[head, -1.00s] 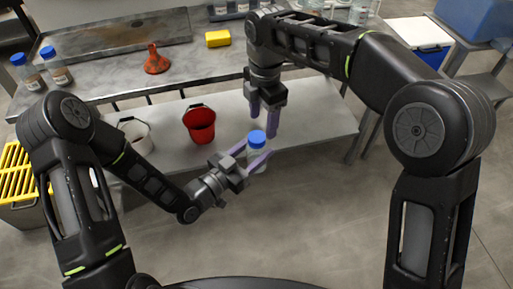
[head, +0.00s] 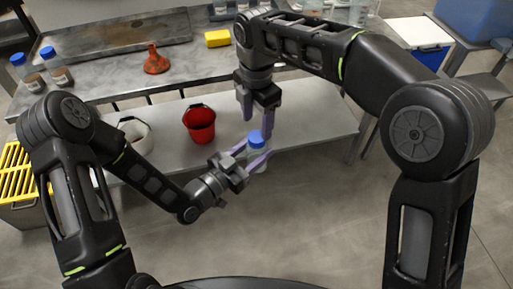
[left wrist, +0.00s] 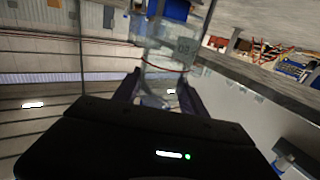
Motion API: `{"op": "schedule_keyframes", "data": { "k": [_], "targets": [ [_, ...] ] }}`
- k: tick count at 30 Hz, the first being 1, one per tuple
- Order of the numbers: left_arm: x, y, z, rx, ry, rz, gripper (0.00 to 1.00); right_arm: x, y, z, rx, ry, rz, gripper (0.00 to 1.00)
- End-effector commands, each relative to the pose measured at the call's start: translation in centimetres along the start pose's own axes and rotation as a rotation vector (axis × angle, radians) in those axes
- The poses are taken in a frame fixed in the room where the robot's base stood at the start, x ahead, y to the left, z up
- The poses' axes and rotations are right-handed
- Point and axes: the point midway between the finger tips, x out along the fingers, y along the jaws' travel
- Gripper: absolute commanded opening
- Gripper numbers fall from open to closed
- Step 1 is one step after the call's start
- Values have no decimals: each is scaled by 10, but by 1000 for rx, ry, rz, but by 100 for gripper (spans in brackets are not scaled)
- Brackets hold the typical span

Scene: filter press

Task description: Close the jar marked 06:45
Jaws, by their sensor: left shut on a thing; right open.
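My left gripper (head: 250,160) is shut on a clear jar (head: 260,158) with a blue lid (head: 256,139), holding it upright in the air in front of the lower shelf. In the left wrist view the jar (left wrist: 165,45) shows between the fingers, with its blue lid (left wrist: 176,9) at the picture's top edge. A label on the jar shows digits like "06"; the rest is unreadable. I cannot tell how tightly the lid sits. My right gripper (head: 257,118) is open, fingers pointing down, just above the lid; whether a finger touches it is unclear.
A red bucket (head: 200,125) and a white bucket (head: 135,133) stand on the lower shelf (head: 310,125). The steel bench (head: 110,85) above carries an orange funnel (head: 156,62), a yellow sponge (head: 217,39) and blue-lidded jars (head: 60,75) at the left. Open floor lies in front.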

Motion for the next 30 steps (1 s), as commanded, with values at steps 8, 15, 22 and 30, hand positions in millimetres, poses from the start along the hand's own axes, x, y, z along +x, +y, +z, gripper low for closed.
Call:
{"op": "schedule_keyframes", "data": {
  "k": [8,15,22,30],
  "targets": [
    [0,0,0,0,0,0,0,38,0,0,0,0,-1,60],
    [0,0,0,0,0,0,0,47,0,0,1,0,0,60],
    [0,0,0,0,0,0,0,47,0,0,1,0,0,56],
    [0,0,0,0,0,0,0,47,0,0,1,0,0,34]
  ]
}}
